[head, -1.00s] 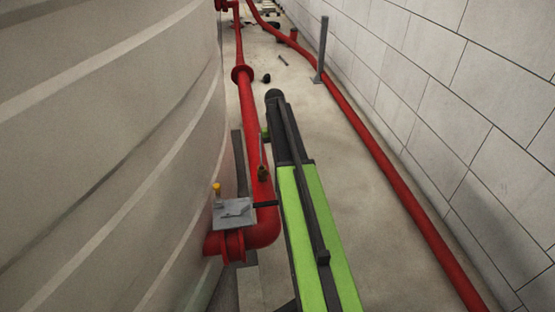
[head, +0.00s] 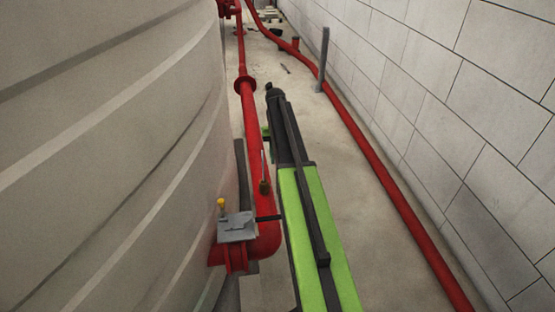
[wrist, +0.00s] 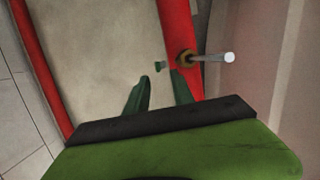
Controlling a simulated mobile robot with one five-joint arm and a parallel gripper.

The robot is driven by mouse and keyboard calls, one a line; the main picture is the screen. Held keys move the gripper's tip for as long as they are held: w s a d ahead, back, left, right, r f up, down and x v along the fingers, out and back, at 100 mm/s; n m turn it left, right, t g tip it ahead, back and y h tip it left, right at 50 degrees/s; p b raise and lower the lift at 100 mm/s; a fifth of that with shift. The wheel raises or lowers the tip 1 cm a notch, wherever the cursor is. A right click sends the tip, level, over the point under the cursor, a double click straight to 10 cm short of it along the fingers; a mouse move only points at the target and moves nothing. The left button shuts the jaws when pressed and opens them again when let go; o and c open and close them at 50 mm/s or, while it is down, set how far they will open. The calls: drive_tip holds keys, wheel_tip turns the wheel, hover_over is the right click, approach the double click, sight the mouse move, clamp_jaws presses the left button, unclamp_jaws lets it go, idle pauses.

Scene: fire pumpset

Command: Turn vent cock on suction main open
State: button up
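The vent cock (head: 264,187) is a small brass fitting on the red suction main, left of my arm in the head view. Its thin grey lever stands up from it there. In the wrist view the brass body (wrist: 185,58) sits at the red pipe (wrist: 180,35), and the lever (wrist: 215,57) points right, its pale round end toward the camera. My gripper (wrist: 161,76) shows two dark green fingers with a gap between them, empty. The right finger overlaps the pipe in the picture, just below the brass body; I cannot tell whether they touch.
A large pale tank (head: 110,150) curves along the left. A grey bracket plate with a yellow-topped fitting (head: 221,204) sits at the pipe's near bend. Another red pipe (head: 390,185) runs along the block wall at right. Floor between is mostly clear, with a grey post (head: 323,60).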

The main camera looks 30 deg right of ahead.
drive_tip(key=a+p+v, duration=0.1)
drive_tip(key=p+v, duration=0.7)
drive_tip(key=v, duration=0.2)
drive_tip(key=shift+d, duration=0.35)
drive_tip(key=shift+w+r, duration=0.1)
drive_tip(key=shift+w, duration=0.05)
